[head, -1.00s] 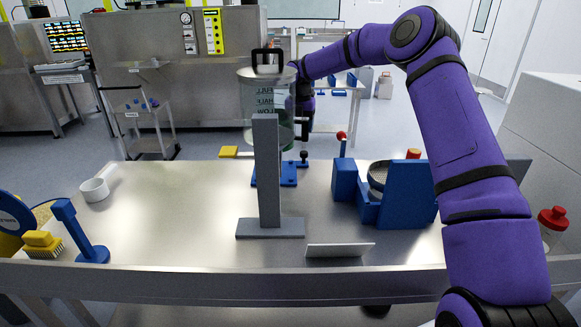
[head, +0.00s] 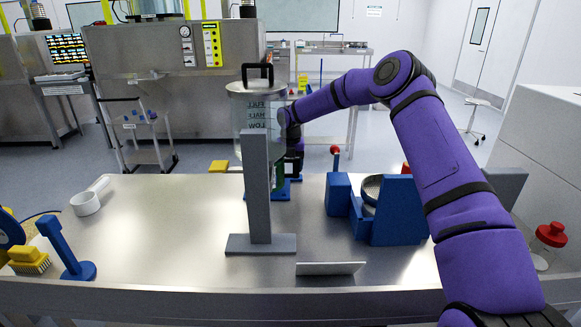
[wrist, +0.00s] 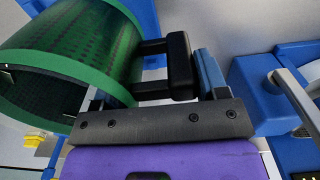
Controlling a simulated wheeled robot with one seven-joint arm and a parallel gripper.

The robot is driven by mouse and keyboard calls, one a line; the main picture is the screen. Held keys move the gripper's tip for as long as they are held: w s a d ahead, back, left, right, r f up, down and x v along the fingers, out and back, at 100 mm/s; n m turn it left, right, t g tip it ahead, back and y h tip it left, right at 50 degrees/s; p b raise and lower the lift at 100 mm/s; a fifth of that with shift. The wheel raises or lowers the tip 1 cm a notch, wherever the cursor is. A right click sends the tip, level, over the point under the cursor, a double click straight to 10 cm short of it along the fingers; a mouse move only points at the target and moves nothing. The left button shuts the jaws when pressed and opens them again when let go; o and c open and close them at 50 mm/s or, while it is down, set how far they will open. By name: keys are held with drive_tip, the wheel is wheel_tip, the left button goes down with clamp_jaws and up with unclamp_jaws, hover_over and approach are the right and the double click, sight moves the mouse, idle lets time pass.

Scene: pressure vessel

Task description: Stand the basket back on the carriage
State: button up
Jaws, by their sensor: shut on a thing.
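The basket is a green perforated cylinder (wrist: 75,55), tilted in the wrist view, with its open end towards the lower left. Its black handle (wrist: 180,65) stands out from its side on two bars. My gripper (wrist: 160,85) is shut on this handle. In the head view my gripper (head: 294,160) is behind a clear jar and a grey post, and the basket is mostly hidden there. A low blue base (head: 283,190), perhaps the carriage, lies on the table just below my gripper. I cannot tell whether the basket touches it.
The clear jar (head: 244,110) with level marks and the grey post (head: 258,195) stand in front. A blue block fixture (head: 398,212) is at right. A white scoop (head: 86,203) and yellow brush (head: 29,258) lie at left.

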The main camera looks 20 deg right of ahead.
drive_tip(key=shift+f, duration=0.55)
drive_tip(key=o, duration=1.3)
drive_tip(key=shift+c, duration=0.2)
wheel_tip(320, 180, up, 12)
drive_tip(key=shift+r, duration=0.1)
